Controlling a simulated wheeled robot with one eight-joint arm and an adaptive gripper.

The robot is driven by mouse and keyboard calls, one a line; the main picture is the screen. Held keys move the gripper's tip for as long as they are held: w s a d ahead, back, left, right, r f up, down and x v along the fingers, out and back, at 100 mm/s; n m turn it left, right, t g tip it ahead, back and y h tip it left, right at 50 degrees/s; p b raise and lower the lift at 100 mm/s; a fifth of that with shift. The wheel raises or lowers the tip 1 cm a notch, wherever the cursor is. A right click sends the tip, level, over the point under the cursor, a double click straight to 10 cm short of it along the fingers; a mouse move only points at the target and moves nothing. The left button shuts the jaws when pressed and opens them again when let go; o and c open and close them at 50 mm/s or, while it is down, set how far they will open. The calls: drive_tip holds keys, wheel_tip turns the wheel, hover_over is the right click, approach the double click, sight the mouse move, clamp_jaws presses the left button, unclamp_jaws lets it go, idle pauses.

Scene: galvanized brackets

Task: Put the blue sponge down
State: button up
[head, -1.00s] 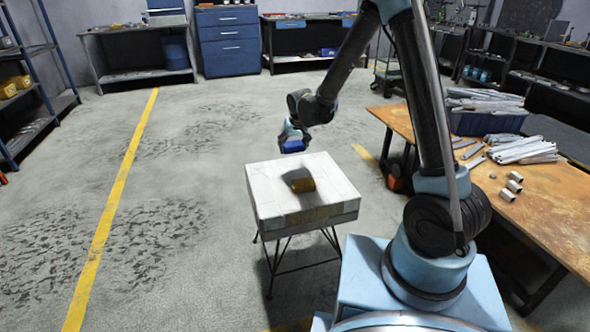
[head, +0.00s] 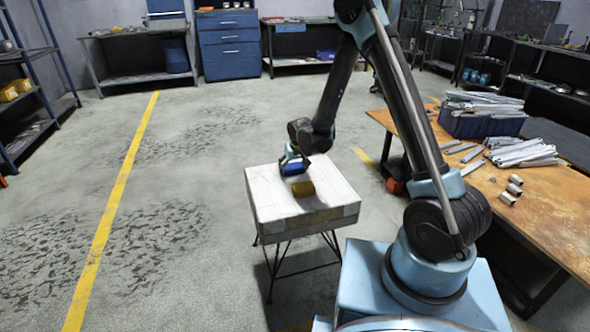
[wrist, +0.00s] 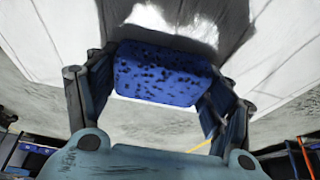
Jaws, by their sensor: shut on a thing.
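The blue sponge (wrist: 162,75), speckled with dark pores, is between the fingers of my gripper (wrist: 160,85) in the wrist view. My gripper is shut on it. I cannot tell whether the sponge touches the top. A dark shadow lies on the white surface beside the sponge in the wrist view.
The stand's front and left top are clear. A wooden workbench (head: 545,215) at the right holds metal brackets (head: 520,152), a blue bin (head: 485,124) and small metal pieces (head: 512,190). Open floor lies to the left, with a yellow line (head: 118,200).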

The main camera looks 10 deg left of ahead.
drive_tip(key=shift+o, duration=0.2)
drive_tip(key=shift+s+d+f, duration=0.1)
drive_tip(key=shift+s+f, duration=0.1)
drive_tip(key=shift+f, duration=0.3)
drive_tip(key=o, duration=1.1)
drive_tip(key=shift+o, duration=0.8)
drive_tip(key=shift+w+f, duration=0.2)
drive_tip(key=shift+f, duration=0.2)
drive_tip(key=shift+r, duration=0.25)
drive_tip(key=shift+r, duration=0.1)
drive_tip(key=shift+r, duration=0.5)
drive_tip(key=v, duration=1.2)
drive_tip(key=shift+r, duration=0.1)
